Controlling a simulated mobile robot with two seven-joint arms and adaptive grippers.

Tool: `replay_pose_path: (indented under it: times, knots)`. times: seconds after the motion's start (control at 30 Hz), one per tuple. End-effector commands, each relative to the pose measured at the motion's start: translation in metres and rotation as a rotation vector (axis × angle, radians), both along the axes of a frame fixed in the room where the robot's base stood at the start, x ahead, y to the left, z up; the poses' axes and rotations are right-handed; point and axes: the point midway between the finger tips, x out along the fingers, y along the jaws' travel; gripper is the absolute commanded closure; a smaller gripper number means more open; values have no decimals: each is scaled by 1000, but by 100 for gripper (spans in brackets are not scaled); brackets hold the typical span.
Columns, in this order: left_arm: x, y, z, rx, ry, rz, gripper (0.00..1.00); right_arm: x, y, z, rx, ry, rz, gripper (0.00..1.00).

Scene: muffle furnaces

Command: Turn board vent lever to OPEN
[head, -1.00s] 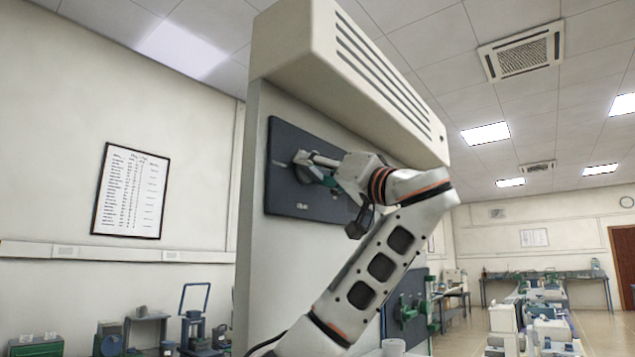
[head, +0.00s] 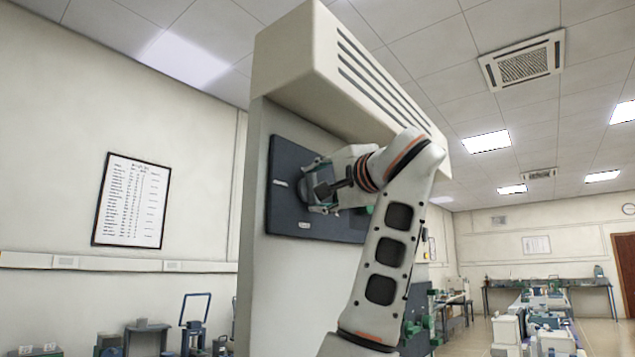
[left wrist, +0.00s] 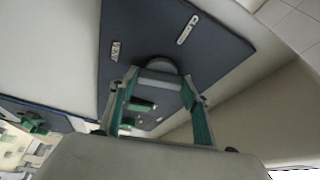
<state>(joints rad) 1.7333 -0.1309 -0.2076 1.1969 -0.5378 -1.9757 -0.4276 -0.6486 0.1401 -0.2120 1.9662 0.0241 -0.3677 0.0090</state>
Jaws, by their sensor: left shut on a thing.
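The dark blue board (head: 285,150) is on the side of the tall pale housing, and it fills the upper middle of the left wrist view (left wrist: 215,55). My left gripper (head: 312,187) is at the board, shut on the vent lever. A VENT label (left wrist: 115,50) and a pale plate (left wrist: 187,29) are on the board. The lever is mostly hidden by the gripper in the head view. My right gripper is not in view.
A cream slatted hood (head: 350,70) juts out above the board, close over my left arm. The side of the housing below the board (head: 290,290) is bare. Benches with equipment stand at the far right, and a framed chart (head: 132,200) hangs on the left wall.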

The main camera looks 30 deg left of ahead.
Motion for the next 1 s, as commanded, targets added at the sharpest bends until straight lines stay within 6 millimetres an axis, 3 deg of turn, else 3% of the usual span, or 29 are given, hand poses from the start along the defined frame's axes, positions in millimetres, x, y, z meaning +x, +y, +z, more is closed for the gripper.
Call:
replay_pose_path:
  times: [0.43,1.0]
  knots:
    - [0,0,2,18,222,1,74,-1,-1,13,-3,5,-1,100]
    - [0,0,1,21,253,1,74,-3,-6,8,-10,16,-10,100]
